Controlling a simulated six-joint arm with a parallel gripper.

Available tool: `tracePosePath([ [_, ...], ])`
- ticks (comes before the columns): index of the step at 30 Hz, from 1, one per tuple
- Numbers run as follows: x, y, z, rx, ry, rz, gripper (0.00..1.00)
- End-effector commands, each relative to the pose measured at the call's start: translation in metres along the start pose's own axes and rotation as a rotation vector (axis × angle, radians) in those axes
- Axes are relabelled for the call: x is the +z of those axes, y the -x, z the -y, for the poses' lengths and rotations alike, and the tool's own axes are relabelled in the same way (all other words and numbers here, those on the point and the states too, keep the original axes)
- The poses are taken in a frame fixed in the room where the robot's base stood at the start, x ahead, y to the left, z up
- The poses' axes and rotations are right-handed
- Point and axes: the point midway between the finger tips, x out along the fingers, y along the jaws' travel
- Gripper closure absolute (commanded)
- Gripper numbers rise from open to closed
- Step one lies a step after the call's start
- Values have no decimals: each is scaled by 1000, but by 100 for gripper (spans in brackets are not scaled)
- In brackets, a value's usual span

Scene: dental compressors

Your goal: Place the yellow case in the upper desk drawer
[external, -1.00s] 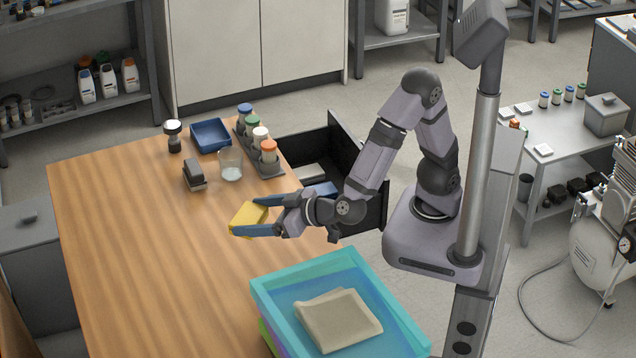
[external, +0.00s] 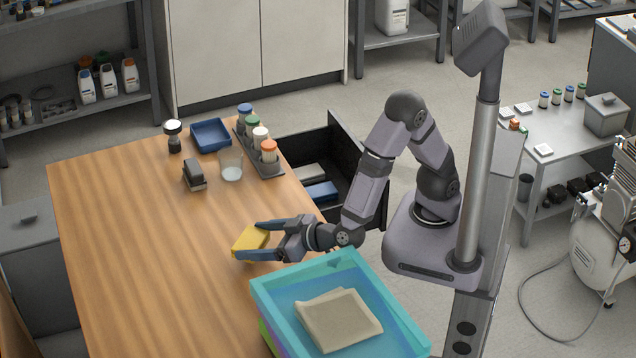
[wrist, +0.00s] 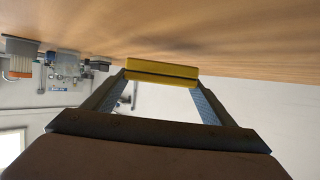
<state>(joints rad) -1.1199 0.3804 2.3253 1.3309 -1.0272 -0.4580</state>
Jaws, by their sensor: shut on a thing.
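The yellow case (external: 250,240) is held between the two fingers of my gripper (external: 258,241), over the wooden desk (external: 130,250). In the wrist view the yellow case (wrist: 162,70) spans the fingertips of my gripper (wrist: 162,82), with a dark seam along it. The open desk drawer (external: 352,160) is black and sticks out from the desk's far right side. It holds a blue item (external: 321,191) and a grey item (external: 308,173). Whether the case touches the desk is hard to tell.
A teal bin (external: 378,290) with a folded beige cloth (external: 338,318) stands at the desk's front right, close to my arm. A rack of capped bottles (external: 262,150), a glass (external: 230,165), a black stapler-like item (external: 194,175) and a blue tray (external: 210,136) stand farther back. The left desk is clear.

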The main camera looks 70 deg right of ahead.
Motion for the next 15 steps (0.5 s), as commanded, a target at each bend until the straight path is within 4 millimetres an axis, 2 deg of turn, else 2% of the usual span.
tracePosePath([
  [1,8,-3,0,1,6,1,49],
  [6,24,-10,0,1,4,0,49],
  [15,25,-10,0,-1,0,-1,49],
])
